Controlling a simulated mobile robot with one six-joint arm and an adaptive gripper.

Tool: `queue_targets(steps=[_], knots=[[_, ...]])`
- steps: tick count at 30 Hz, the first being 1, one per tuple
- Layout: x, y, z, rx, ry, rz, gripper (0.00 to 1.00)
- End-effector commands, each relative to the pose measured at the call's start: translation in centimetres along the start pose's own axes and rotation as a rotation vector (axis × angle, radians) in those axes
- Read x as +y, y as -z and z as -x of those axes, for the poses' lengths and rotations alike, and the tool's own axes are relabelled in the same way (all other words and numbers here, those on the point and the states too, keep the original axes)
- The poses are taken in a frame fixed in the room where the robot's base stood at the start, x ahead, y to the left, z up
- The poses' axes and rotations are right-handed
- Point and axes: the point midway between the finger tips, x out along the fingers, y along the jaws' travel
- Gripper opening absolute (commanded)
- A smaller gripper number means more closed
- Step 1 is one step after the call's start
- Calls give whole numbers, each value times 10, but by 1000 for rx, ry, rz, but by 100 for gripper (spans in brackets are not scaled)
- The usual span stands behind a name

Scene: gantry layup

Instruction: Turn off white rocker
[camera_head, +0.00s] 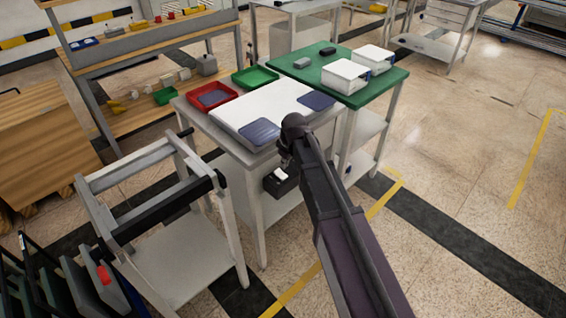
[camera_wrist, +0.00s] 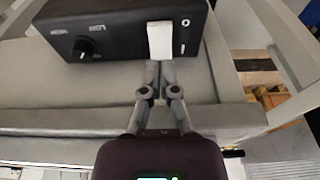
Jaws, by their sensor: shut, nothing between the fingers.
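The white rocker (camera_wrist: 160,41) is set in the face of a black control box (camera_wrist: 120,30) in the wrist view. A "0" and an "I" type marking show to its right. My gripper (camera_wrist: 160,66) is shut and empty, its fingertips at the lower edge of the rocker; I cannot tell whether they touch it. In the head view the black box (camera_head: 280,186) hangs under the grey table, with a small white patch on it. My arm hides part of that area, and the fingertips are not clear there.
A black knob (camera_wrist: 85,48) sits left of the rocker. Above the box, the table holds a white panel (camera_head: 262,112), blue pads (camera_head: 259,132) and a red tray (camera_head: 208,97). A grey cart (camera_head: 180,240) stands at left. Floor at right is open.

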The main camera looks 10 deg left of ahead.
Motion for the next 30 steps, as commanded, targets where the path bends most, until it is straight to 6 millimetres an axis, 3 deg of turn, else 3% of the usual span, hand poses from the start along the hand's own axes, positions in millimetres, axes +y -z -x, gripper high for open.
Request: queue_targets(steps=[3,15,30], knots=[[0,-2,15,0,0,0,0],[2,-8,46,-1,0,0,0],[3,-10,52,-1,0,0,0]])
